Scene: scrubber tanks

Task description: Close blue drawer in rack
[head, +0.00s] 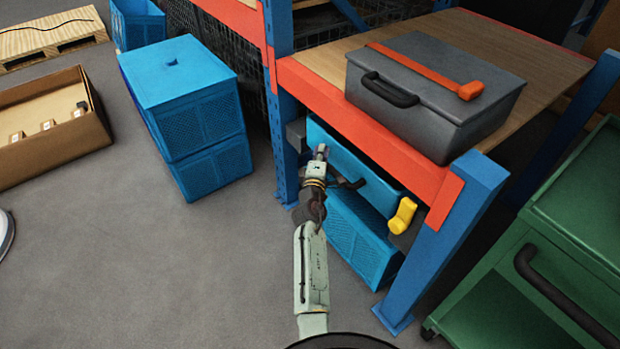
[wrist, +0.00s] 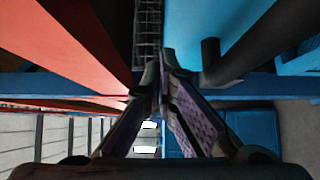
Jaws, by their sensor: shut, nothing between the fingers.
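The blue drawer (head: 372,188) sits in the rack below the red-orange front beam (head: 350,118). Its front appears to stand out from under the beam, but how far is hard to tell. In the wrist view the blue front (wrist: 215,25) fills the upper right, with its black handle (wrist: 210,62) on it. My gripper (wrist: 166,78) is shut and empty, in front of the drawer and beside the handle, with a gap in the picture. Whether it touches the front cannot be told. In the head view my arm covers part of the drawer, and the fingers are not clear.
A grey toolbox (head: 430,90) stands on the rack top. A yellow object (head: 403,215) is at the drawer's right end. A blue crate (head: 355,235) is below. Stacked blue crates (head: 205,125) stand left, a green cart (head: 560,250) right. The floor at front left is clear.

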